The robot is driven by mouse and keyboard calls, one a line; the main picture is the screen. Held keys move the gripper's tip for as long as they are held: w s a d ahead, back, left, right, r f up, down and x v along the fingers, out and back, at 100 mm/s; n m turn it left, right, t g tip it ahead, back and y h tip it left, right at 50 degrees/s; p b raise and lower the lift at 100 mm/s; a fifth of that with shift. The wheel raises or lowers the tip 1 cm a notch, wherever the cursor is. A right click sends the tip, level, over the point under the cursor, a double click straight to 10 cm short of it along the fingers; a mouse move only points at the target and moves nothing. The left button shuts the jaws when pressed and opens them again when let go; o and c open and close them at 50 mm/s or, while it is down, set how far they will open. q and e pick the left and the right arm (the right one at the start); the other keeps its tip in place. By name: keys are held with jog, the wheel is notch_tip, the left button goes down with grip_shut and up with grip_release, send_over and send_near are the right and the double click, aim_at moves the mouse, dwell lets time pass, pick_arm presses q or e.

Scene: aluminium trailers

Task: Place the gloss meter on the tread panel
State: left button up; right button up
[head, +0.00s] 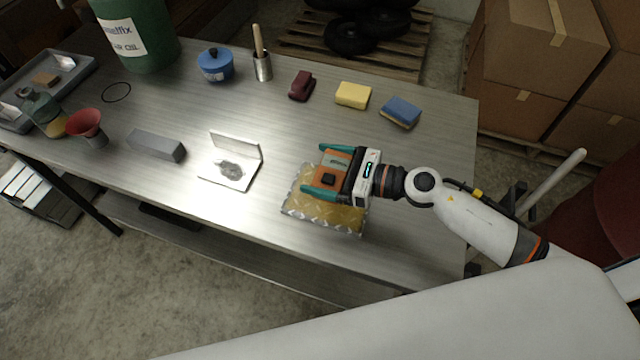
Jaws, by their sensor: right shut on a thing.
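The tread panel (335,217) is a gold and silver plate with a raised pattern, lying near the front edge of the metal bench. My right gripper (328,173) comes in from the right over the panel. Its teal fingers are shut on an orange and dark boxy device, the gloss meter (333,168). The gloss meter is over the panel's back part; I cannot tell whether it touches the panel. The gripper hides some of the panel. My left gripper is not in view.
On the bench (230,120) stand an open white case (232,168), a grey block (155,145), a red funnel (86,124), a blue pot (215,65), a brush cup (262,68), a maroon block (301,86) and yellow (352,95) and blue (401,111) sponges. Bench space right of the panel is clear.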

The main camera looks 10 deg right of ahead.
jog(key=shift+f, duration=0.85)
jog(key=shift+w+a+f, duration=0.1)
jog(key=shift+a+f, duration=0.1)
jog(key=shift+f, duration=1.05)
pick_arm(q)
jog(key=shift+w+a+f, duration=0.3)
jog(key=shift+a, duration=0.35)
pick_arm(e)
jog(key=shift+d+f, duration=0.1)
jog(key=shift+f, duration=0.3)
